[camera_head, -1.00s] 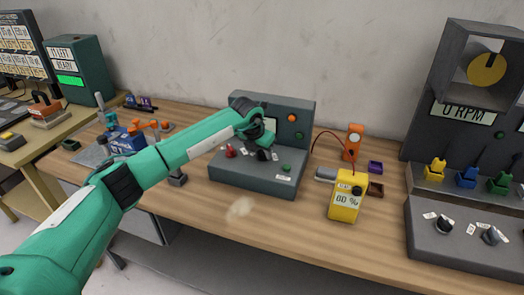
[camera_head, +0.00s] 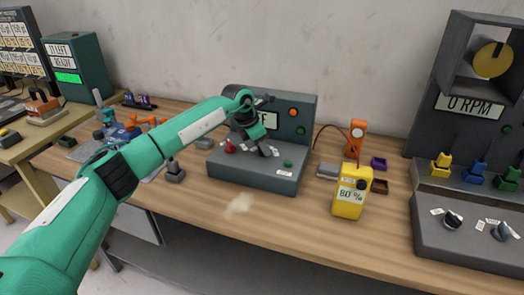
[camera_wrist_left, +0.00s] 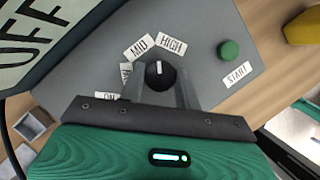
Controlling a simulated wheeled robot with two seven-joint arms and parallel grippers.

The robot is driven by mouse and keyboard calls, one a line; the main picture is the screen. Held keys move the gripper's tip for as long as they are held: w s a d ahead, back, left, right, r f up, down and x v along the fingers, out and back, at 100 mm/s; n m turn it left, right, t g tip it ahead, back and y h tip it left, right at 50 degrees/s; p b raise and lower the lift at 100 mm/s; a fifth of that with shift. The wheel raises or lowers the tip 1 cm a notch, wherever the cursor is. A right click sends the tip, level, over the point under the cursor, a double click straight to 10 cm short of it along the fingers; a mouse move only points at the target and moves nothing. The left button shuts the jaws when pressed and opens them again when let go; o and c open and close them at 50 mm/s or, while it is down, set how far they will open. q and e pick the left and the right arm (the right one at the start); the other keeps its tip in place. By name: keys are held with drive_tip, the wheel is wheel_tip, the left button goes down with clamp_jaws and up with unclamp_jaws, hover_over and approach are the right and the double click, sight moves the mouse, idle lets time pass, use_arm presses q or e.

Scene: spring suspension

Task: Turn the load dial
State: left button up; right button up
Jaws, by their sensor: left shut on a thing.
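The load dial (camera_wrist_left: 158,75) is a round black knob with a white pointer line on a grey console (camera_head: 240,176). My left gripper (camera_wrist_left: 160,88) is shut on the dial, one finger on each side of it. In the wrist view the pointer aims up, between the MID label (camera_wrist_left: 139,46) and the HIGH label (camera_wrist_left: 171,43). Another label at the left is partly hidden by a finger. In the head view the left gripper (camera_head: 262,148) covers most of the dial. The console display (camera_wrist_left: 28,40) reads OFF. My right gripper is not in view.
A green START button (camera_wrist_left: 230,50) is right of the dial and a red knob (camera_head: 229,147) is at the left. A yellow meter (camera_head: 350,193) reading 80 % stands right of the console. A dark rig (camera_head: 470,110) showing 0 RPM is at the far right.

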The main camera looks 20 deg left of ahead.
use_arm(q)
drive_tip(key=shift+w+m, duration=0.1)
drive_tip(key=shift+m, duration=0.4)
drive_tip(key=shift+m+g+h+b, duration=0.4)
drive_tip(key=shift+m+b, duration=0.35)
drive_tip(key=shift+m, duration=0.45)
drive_tip(key=shift+a+r+m+g+b, duration=0.1)
drive_tip(key=shift+m+g+b, duration=0.35)
drive_tip(key=shift+m, duration=0.85)
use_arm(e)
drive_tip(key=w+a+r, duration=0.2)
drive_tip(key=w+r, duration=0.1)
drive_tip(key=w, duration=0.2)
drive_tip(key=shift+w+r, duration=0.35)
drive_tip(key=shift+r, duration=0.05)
use_arm(q)
drive_tip(key=shift+w, duration=0.1)
drive_tip(key=o, duration=1)
drive_tip(key=shift+c, duration=0.2)
